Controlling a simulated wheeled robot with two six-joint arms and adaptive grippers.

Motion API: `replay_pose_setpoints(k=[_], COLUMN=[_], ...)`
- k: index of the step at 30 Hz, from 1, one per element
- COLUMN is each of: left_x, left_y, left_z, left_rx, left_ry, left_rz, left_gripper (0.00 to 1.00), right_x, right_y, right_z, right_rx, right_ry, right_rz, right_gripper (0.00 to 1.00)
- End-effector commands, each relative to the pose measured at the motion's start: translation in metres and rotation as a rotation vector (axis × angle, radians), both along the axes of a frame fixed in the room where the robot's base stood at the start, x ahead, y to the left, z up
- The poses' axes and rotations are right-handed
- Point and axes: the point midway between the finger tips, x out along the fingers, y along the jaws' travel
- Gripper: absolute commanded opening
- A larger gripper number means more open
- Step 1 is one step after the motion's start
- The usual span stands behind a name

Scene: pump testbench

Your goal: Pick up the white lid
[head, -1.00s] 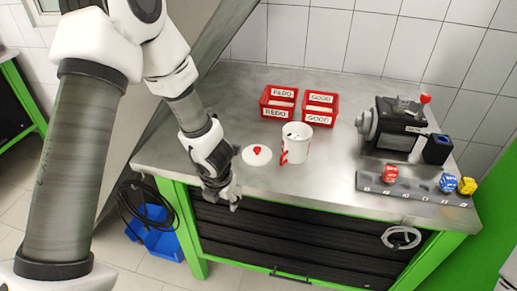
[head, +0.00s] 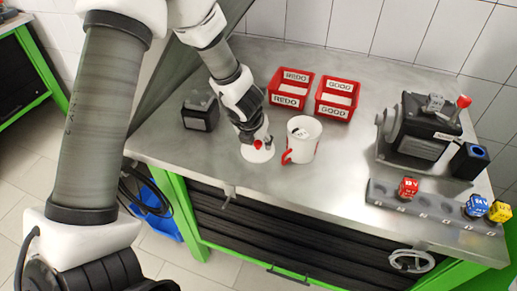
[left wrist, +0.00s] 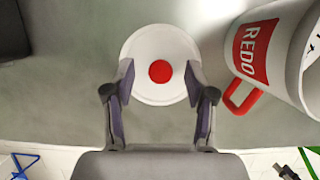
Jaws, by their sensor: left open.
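The white lid (head: 258,156) is a round disc with a red knob, lying on the metal bench just left of the mug. It also shows in the left wrist view (left wrist: 146,45). My left gripper (head: 260,138) is over the lid, partly hiding it in the head view. In the left wrist view my left gripper (left wrist: 159,78) is open, its fingertips either side of the lid's near part, with the red knob between and slightly beyond them. It holds nothing. My right gripper is not in view.
A white mug (head: 307,152) with a red handle stands close right of the lid. Red REDO (head: 289,101) and GOOD (head: 335,111) bins sit behind. A black box (head: 201,119) stands left; a pump machine (head: 415,128) and a rail of cubes (head: 430,205) are right.

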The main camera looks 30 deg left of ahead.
Motion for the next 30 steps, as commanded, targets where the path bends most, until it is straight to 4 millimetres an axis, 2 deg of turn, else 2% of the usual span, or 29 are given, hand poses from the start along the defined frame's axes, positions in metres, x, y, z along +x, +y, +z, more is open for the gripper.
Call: replay_pose_setpoints(k=[2, 8, 12, 13, 23, 30], left_x=[0.002, 0.002, 0.002, 0.002, 0.002, 0.003], left_y=[0.000, 0.000, 0.000, 0.000, 0.000, 0.004], left_z=[-0.008, -0.007, -0.007, -0.007, -0.007, 0.005], left_rx=[0.001, 0.000, 0.000, 0.000, -0.001, -0.001], left_ry=[0.000, 0.000, 0.000, 0.000, 0.002, 0.002], left_rz=[-0.002, -0.001, -0.001, -0.001, -0.001, -0.004], left_gripper=[0.55, 0.55, 0.06, 0.03, 0.03, 0.03], right_x=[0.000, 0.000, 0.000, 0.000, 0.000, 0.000], right_y=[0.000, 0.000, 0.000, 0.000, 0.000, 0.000], right_z=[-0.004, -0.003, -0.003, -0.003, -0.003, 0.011], right_rx=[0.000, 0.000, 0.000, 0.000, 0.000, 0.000], right_ry=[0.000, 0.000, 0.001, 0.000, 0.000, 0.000], right_rz=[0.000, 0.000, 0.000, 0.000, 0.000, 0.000], right_gripper=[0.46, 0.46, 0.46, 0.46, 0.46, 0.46])
